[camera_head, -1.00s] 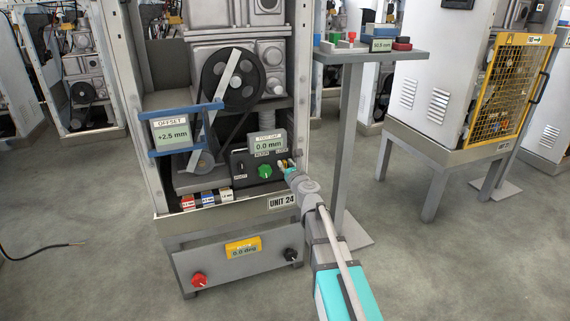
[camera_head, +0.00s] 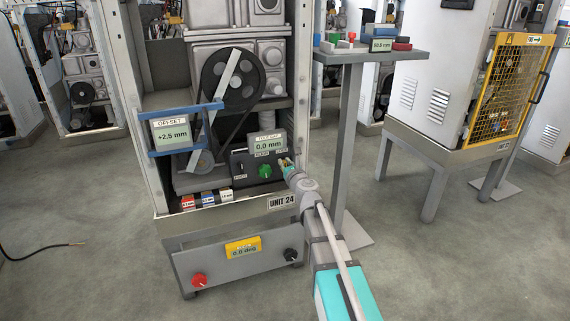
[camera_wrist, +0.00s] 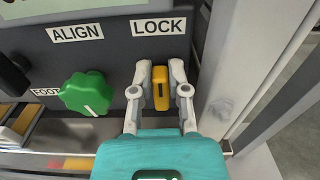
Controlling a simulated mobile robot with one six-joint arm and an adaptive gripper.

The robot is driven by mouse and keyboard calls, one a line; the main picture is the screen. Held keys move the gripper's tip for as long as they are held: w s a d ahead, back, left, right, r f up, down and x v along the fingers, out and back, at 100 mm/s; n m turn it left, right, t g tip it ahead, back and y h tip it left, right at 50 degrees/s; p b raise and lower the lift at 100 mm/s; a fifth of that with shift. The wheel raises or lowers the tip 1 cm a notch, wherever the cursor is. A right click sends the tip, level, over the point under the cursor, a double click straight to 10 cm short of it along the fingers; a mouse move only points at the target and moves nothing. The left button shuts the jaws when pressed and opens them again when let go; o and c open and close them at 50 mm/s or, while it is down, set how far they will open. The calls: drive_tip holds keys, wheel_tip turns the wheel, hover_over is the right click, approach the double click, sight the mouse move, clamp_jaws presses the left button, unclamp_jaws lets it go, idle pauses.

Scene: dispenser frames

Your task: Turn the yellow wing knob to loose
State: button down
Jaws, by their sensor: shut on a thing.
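The yellow wing knob (camera_wrist: 160,88) sits on the dark panel under the LOCK label in the wrist view. It stands upright, its long side running up and down the picture. My gripper (camera_wrist: 161,72) has one finger on each side of the knob and is shut on it. In the head view my gripper (camera_head: 287,167) reaches the right end of the dark panel (camera_head: 240,167), and its fingers mostly hide the knob there.
A green knob (camera_wrist: 84,94) marked ALIGN is just left of my gripper, with a black knob (camera_wrist: 12,75) further left. The grey cabinet post (camera_wrist: 225,60) stands close on the right. A display (camera_head: 267,142) above the panel reads 0.0 mm.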

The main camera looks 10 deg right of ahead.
drive_tip(key=shift+n, duration=0.3)
drive_tip(key=n, duration=0.4)
drive_tip(key=shift+a+f, duration=0.1)
drive_tip(key=shift+a, duration=0.3)
drive_tip(key=n, duration=0.4)
drive_tip(key=shift+s+a+f+n+b, duration=0.1)
drive_tip(key=shift+a+f+n+b, duration=0.15)
drive_tip(key=shift+a+n+b, duration=0.1)
drive_tip(key=n, duration=0.4)
drive_tip(key=shift+a+f+n+b, duration=0.15)
drive_tip(key=shift+f+n+b, duration=0.1)
drive_tip(key=shift+f+b, duration=0.1)
drive_tip(key=n, duration=0.4)
drive_tip(key=shift+s+f+b, duration=0.1)
drive_tip(key=shift+f+b, duration=0.2)
drive_tip(key=c, duration=0.9)
unclamp_jaws()
